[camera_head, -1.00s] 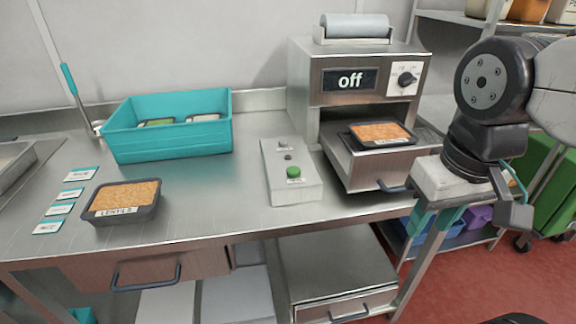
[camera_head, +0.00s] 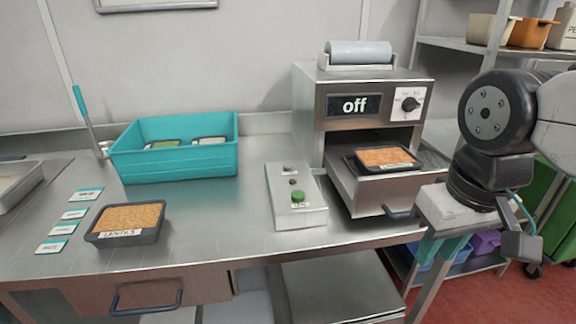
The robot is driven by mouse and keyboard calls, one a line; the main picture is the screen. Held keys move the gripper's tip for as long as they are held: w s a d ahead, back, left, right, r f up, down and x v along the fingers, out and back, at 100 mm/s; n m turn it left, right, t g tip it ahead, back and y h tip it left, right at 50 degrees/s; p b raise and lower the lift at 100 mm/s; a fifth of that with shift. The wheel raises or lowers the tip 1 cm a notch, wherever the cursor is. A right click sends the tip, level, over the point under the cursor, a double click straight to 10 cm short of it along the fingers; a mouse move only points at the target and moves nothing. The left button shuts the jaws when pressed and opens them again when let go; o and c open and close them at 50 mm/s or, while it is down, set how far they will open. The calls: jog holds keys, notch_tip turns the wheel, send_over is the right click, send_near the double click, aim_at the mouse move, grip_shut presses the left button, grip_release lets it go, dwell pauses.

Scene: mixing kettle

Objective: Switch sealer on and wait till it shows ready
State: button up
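The sealer (camera_head: 340,128) is a steel box at the back right of the table, with a film roll (camera_head: 359,54) on top. Its display (camera_head: 354,105) reads "off". A control box (camera_head: 283,208) with a green button (camera_head: 298,197) stands left of the drawer. My gripper (camera_head: 522,243) hangs at the right, apart from the sealer; its fingers are not clear enough to tell open or shut.
A tray labelled lentils (camera_head: 128,222) lies at the front left, beside several small label cards (camera_head: 69,229). A teal bin (camera_head: 180,167) holding trays stands at the back left. Bare steel lies between lentils tray and control box. A shelf (camera_head: 466,47) stands behind my arm.

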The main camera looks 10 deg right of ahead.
grip_shut()
dwell(1.5)
